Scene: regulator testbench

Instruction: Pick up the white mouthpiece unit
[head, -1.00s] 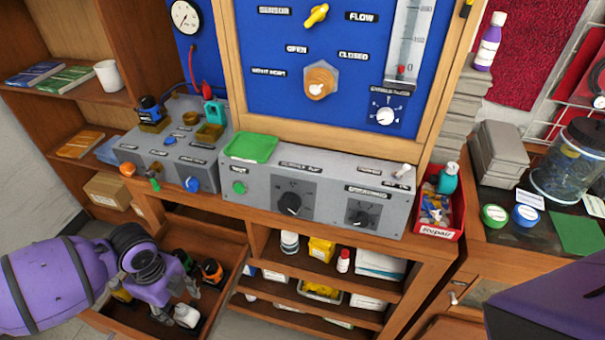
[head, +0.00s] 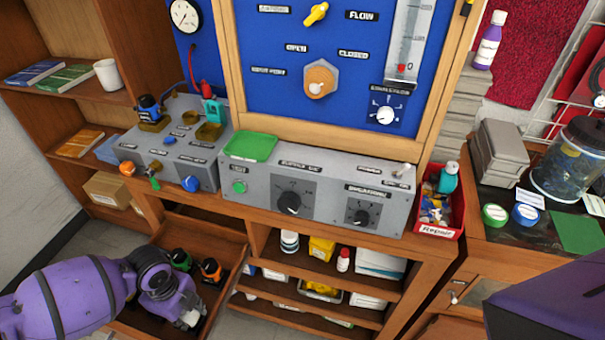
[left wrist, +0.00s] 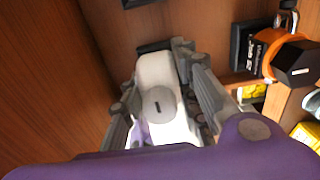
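The white mouthpiece unit (left wrist: 157,72) shows in the left wrist view as a rounded white body with a grey disc and a dark slot on it. It lies in the open wooden drawer (head: 222,238). My left gripper (left wrist: 155,80) is down in the drawer, with its fingers apart on both sides of the white unit. Whether the pads touch it is not clear. In the head view my left gripper (head: 188,315) points down and mostly hides the unit. My right gripper is not in view.
An orange-and-black device (head: 211,271) and a green-and-black one (head: 180,259) lie in the drawer close to my left gripper. The drawer walls stand around it. The grey control console (head: 335,200) sits on the bench above, with shelves (head: 290,282) right of the drawer.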

